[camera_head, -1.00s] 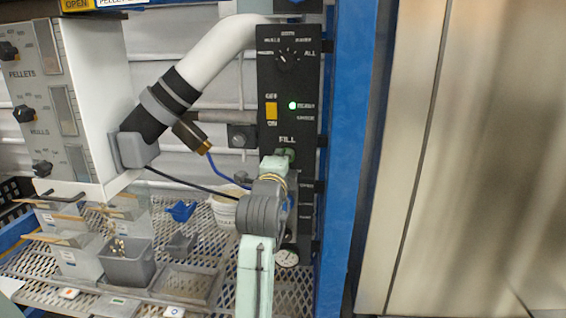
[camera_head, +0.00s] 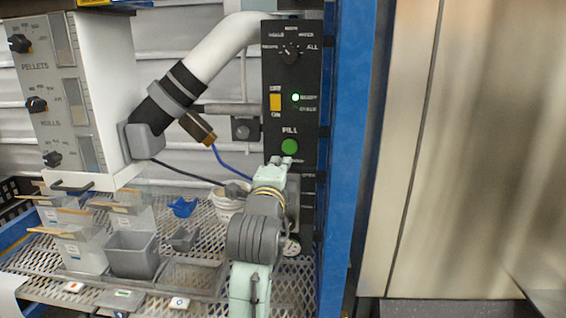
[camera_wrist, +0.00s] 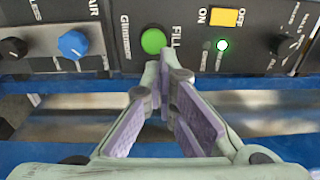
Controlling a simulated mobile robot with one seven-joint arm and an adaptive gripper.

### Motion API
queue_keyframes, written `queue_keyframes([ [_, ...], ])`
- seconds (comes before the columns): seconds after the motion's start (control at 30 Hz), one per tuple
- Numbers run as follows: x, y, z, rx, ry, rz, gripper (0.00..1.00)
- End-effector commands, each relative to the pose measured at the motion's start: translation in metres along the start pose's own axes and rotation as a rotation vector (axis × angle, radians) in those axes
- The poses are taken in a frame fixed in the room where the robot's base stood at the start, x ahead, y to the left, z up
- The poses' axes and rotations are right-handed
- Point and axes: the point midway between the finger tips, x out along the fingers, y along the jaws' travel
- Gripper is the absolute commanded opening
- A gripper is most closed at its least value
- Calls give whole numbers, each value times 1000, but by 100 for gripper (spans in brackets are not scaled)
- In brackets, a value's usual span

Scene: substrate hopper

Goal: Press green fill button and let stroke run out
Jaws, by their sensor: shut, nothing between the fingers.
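The green fill button (camera_head: 289,147) is in full view under the word FILL on the black control panel (camera_head: 308,125). It also shows as a round green button in the wrist view (camera_wrist: 153,41). My gripper (camera_head: 278,161) is just below the button in the head view, with its fingers shut and empty. The green ready light (camera_wrist: 222,44) is lit.
A yellow off/on switch (camera_head: 275,102) and a selector knob (camera_head: 291,53) sit above the button. A blue knob (camera_wrist: 73,44) is on the same panel. A grey bin (camera_head: 132,254) and a white bucket (camera_head: 229,205) stand on the mesh shelf. A blue post (camera_head: 350,150) flanks the panel.

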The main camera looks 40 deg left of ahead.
Motion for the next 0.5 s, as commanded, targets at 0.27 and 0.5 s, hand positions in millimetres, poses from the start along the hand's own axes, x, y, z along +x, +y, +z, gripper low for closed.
queue_keyframes([
  [0.27, -26, 0, 0, 0, 1, 0, 0],
  [0.5, -27, -1, 0, 0, 0, 0, 0],
])
